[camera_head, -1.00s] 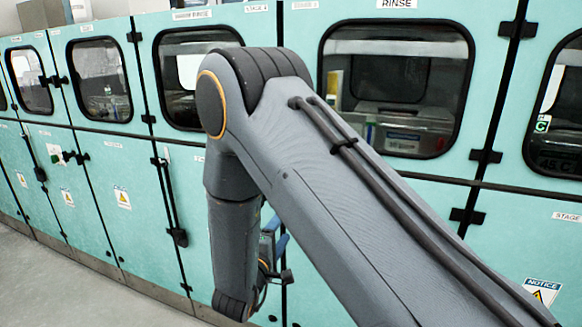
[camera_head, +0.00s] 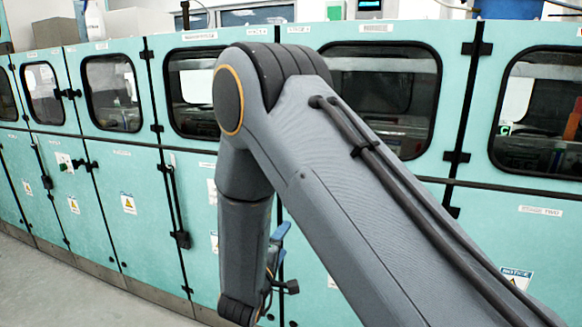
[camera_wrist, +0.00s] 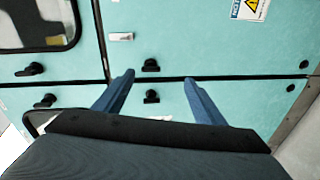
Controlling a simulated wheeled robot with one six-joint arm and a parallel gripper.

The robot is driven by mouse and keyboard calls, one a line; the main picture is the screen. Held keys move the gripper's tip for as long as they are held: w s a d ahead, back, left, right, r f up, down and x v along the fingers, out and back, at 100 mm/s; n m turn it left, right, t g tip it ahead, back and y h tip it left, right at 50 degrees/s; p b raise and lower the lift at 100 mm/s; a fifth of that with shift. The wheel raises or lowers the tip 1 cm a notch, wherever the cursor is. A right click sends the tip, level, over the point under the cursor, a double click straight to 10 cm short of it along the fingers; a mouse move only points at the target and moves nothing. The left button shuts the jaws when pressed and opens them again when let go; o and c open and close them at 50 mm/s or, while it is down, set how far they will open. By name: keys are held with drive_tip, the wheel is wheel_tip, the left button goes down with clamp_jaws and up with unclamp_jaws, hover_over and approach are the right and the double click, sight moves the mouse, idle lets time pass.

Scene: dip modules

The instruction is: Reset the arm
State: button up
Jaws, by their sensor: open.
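My arm fills the middle and right of the head view, bent at an elbow with its forearm hanging down in front of the cabinets. My gripper (camera_wrist: 158,88) shows in the wrist view with its two blue fingers spread apart and nothing between them. In the head view only a bit of blue finger (camera_head: 280,233) shows beside the forearm; the rest of the gripper is hidden. Beyond the fingers, the wrist view shows a teal cabinet door (camera_wrist: 215,50) with black latches.
A row of teal cabinets (camera_head: 100,175) with dark windows (camera_head: 110,92) runs across the head view, close behind my arm. Black hinges and handles (camera_head: 180,238) stick out from the doors. Grey floor (camera_head: 60,290) lies clear at the lower left.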

drive_tip(key=s+d+m+g+y, duration=0.1)
drive_tip(key=d+m+g+y, duration=0.4)
drive_tip(key=d, duration=0.1)
drive_tip(key=s+d+m+g, duration=0.2)
drive_tip(key=s+d, duration=0.3)
drive_tip(key=s, duration=0.3)
drive_tip(key=s+d+r+m+g, duration=0.1)
drive_tip(key=s+d+m+g, duration=0.2)
drive_tip(key=s, duration=0.6)
drive_tip(key=s+d+r+m+g, duration=0.1)
drive_tip(key=s+d+m+g, duration=0.2)
drive_tip(key=s+d+g, duration=0.2)
drive_tip(key=s+d, duration=0.3)
drive_tip(key=s, duration=0.1)
drive_tip(key=shift+s, duration=0.15)
